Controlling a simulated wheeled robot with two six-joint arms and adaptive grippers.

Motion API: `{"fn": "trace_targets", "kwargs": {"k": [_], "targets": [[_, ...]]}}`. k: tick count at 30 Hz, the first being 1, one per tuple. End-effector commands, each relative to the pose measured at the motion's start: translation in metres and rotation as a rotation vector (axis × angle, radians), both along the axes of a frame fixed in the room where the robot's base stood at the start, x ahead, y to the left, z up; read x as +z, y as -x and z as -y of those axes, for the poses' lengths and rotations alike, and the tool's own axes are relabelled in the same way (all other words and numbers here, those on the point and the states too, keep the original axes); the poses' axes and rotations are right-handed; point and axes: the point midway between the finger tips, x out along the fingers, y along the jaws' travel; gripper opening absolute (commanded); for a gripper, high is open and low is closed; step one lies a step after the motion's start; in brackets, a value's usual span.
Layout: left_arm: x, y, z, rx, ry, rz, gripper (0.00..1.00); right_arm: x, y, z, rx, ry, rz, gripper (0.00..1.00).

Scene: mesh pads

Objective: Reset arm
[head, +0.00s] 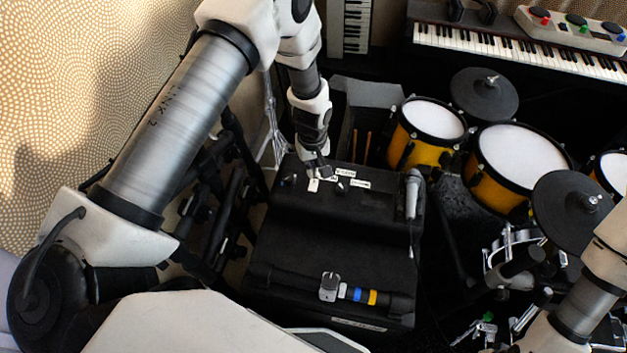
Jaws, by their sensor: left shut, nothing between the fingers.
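My left gripper (318,171) shows in the head view at the end of the left arm, which comes in from the left and reaches down over the back of a black case (300,225). The gripper is shut and empty, with its tips close to small white labels (345,174) on the case top. I cannot tell whether the tips touch the surface. Part of my right arm (585,305) shows at the lower right edge. Its gripper is not visible.
A microphone (412,195) lies on the case's right side. A bar with blue and yellow bands (365,296) crosses its front. Yellow drums (500,165) and dark cymbals (484,95) crowd the right. A keyboard (520,52) stands at the back. A patterned wall (60,90) is at left.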

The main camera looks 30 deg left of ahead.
Motion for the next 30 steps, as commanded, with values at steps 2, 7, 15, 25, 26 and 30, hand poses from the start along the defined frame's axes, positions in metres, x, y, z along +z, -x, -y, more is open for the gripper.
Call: {"fn": "trace_targets", "kwargs": {"k": [2, 7, 15, 25, 26, 30], "targets": [[-0.001, 0.0, 0.0, 0.0, 0.0, 0.0, 0.0, -0.001, 0.0, 0.0, 0.0, 0.0, 0.0, 0.4], [-0.001, 0.0, 0.0, 0.0, 0.0, 0.0, 0.0, -0.001, 0.0, 0.0, 0.0, 0.0, 0.0, 0.4], [-0.022, 0.043, 0.0, 0.001, 0.002, -0.098, 0.0, 0.007, 0.0, 0.0, 0.0, 0.0, 0.0, 0.4], [-0.033, 0.286, 0.01, -0.383, 0.063, -0.218, 0.0, 0.022, 0.0, 0.0, 0.0, 0.0, 0.0, 0.4], [-0.029, 0.293, 0.01, -0.446, 0.062, -0.187, 0.0, 0.021, 0.0, 0.0, 0.0, 0.0, 0.0, 0.4], [-0.019, 0.281, 0.008, -0.673, 0.02, -0.031, 0.0, 0.02, 0.0, 0.0, 0.0, 0.0, 0.0, 0.4]]}}
